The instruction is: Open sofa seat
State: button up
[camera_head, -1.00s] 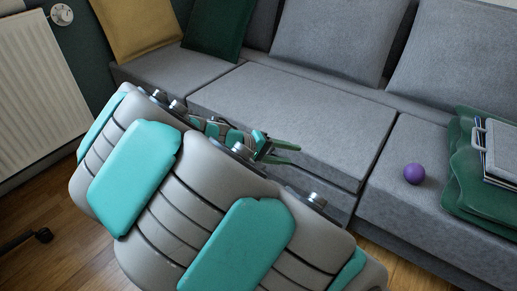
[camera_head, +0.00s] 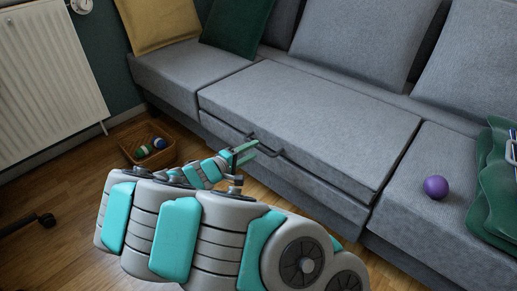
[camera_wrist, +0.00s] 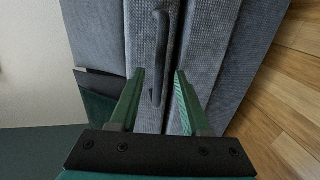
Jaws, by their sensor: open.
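The grey sofa's middle seat (camera_head: 310,105) is a wide flat cushion, lying level and closed on its base. A dark bar handle (camera_head: 278,152) runs along its front edge. My gripper (camera_head: 256,148), with green fingers, is at the left part of this handle. In the wrist view, the open fingers (camera_wrist: 159,76) point at the front of the seat (camera_wrist: 198,45). The handle (camera_wrist: 162,45) appears lengthwise between them, its near end between the fingers. I cannot tell whether either finger touches it.
A purple ball (camera_head: 435,187) and a green cloth (camera_head: 489,190) lie on the right seat. A wicker basket (camera_head: 163,158) with balls stands on the floor left of my arm. A radiator (camera_head: 50,75) is at the far left. Cushions (camera_head: 362,38) line the back.

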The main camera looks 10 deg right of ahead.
aim_at(258, 146)
jog(key=shift+x, duration=1.7)
grip_shut()
